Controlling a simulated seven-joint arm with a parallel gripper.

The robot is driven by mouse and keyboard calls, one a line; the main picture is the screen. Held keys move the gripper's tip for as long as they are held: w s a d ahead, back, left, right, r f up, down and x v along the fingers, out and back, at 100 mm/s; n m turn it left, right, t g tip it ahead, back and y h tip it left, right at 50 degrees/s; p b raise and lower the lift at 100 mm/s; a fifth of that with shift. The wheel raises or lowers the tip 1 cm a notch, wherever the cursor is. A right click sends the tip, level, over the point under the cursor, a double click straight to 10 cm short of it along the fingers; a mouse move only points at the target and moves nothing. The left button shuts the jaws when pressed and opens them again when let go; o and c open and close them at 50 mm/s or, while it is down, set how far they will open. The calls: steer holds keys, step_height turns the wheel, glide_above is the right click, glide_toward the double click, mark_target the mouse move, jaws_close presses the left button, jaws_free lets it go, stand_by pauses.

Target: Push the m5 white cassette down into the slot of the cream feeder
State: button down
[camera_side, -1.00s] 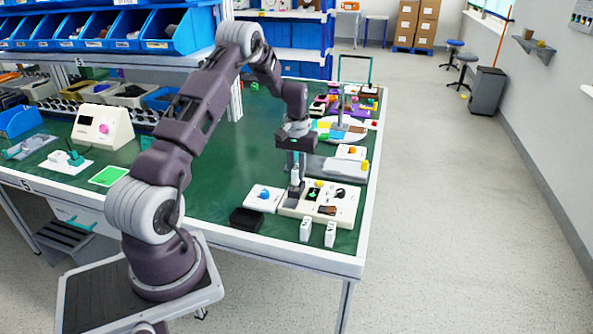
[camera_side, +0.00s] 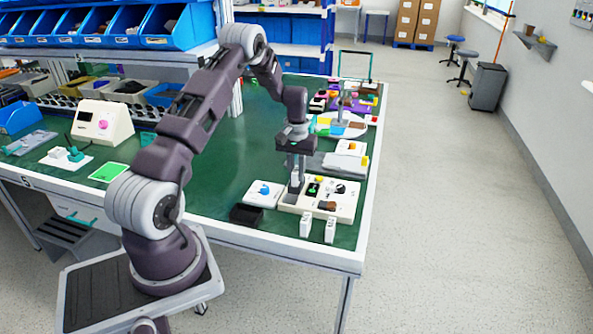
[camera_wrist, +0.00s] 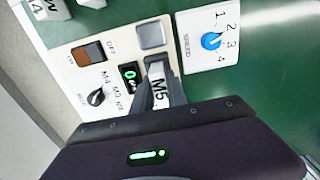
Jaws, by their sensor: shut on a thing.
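The cream feeder (camera_side: 346,213) lies near the front right corner of the green bench. In the wrist view its panel (camera_wrist: 112,52) carries a grey square, a display reading 0, an ON/OFF rocker and a black selector knob. My gripper (camera_side: 296,186) points straight down at the feeder's left part, fingers shut on the white M5 cassette. The cassette (camera_wrist: 158,88) shows between the fingers in the wrist view, with its M5 label facing the camera. The cassette's lower end and the slot are hidden, so I cannot tell how deep it sits.
A white box with a blue SPEED dial (camera_wrist: 211,41) lies left of the feeder in the side view. A black open box (camera_side: 246,215) is in front of it. Two white cassettes (camera_side: 305,226) (camera_side: 330,231) stand in front of the feeder.

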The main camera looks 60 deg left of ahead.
mark_target(297, 169)
steer(key=shift+f, duration=0.35)
steer(key=c, duration=1.3)
jaws_free()
steer(key=shift+o, duration=0.2)
step_height(297, 169, up, 7)
steer(key=shift+r, duration=0.1)
